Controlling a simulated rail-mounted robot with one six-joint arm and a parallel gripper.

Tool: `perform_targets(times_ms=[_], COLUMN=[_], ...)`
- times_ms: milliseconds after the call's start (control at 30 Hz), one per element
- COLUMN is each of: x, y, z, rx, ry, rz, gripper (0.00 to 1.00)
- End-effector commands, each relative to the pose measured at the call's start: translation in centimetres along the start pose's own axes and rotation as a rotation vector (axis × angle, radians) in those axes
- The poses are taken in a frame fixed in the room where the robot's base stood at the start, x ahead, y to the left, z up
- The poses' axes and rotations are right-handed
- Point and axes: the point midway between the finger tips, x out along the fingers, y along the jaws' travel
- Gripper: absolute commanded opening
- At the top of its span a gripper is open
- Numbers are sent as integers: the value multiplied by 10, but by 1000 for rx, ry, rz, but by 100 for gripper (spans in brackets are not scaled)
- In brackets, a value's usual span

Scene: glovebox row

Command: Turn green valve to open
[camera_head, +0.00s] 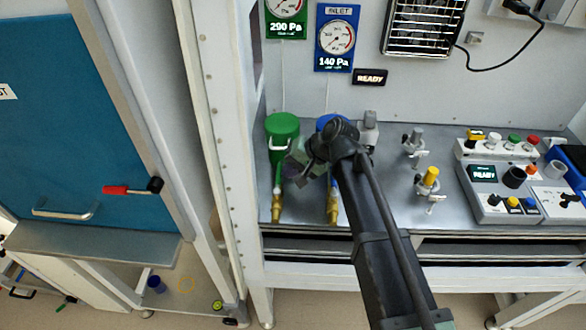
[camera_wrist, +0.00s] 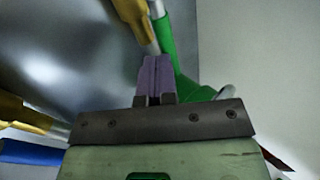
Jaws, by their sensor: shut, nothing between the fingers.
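The green valve has a green lever (camera_head: 278,176) over a brass body (camera_head: 277,207), in front of the green canister (camera_head: 282,128) on the steel bench. In the wrist view the green lever (camera_wrist: 167,45) runs just right of my fingertips, and a brass part (camera_wrist: 131,20) lies just beyond them. My gripper (camera_head: 291,172) is close on the right of the lever in the head view. In the wrist view my gripper (camera_wrist: 155,62) has its purple fingers together and empty. I cannot tell whether they touch the lever.
A second valve with a brass body (camera_head: 332,209) and blue lever stands to the right, with a blue canister (camera_head: 330,122) behind my arm. Two clamp stands, one with a yellow top (camera_head: 428,179), and a control panel (camera_head: 505,205) stand farther right.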

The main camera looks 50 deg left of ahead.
Motion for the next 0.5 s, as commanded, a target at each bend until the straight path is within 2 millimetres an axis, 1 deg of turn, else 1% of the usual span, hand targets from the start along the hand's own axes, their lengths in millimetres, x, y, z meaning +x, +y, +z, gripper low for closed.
perform_targets(times_ms=[300,367,467,500], x=[-2,-9,-31,-42], y=[-1,-2,-6,-6], z=[0,0,0,0], rx=[0,1,2,3], ry=[1,1,2,3], rz=[-1,-1,-1,-1], gripper=[0,0,0,0])
